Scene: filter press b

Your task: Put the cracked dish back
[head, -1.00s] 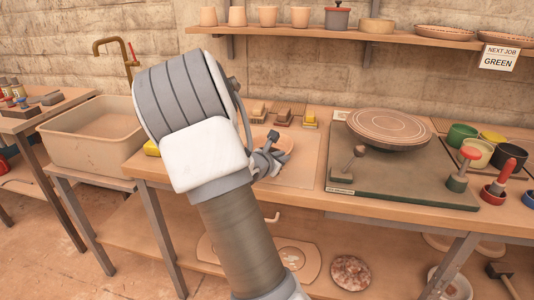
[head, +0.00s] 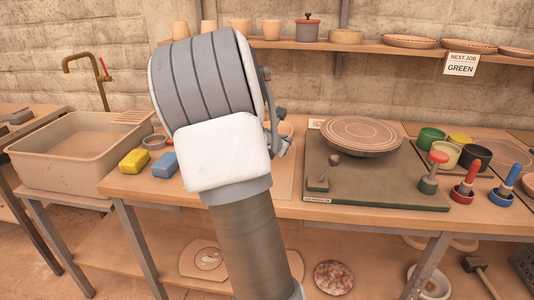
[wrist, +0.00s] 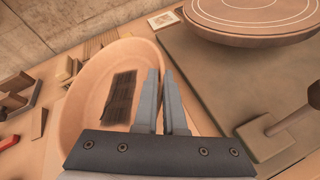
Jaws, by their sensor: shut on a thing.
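The dish (wrist: 92,85) is a shallow terracotta-coloured round with a dark streaked patch inside; I cannot make out a clear crack. It fills the left of the wrist view, tilted towards the camera. My gripper (wrist: 166,75) is shut on the dish's right-hand rim, one finger inside and one outside.
A green-grey board (head: 400,192) carries a round ringed plate (head: 360,132) on the right. Glaze pots (head: 446,155) stand beyond it. A yellow sponge (head: 134,160), a blue one (head: 164,164) and the sink (head: 75,160) are left. The shelf (head: 300,45) bears pots, dishes and a sign (head: 460,65).

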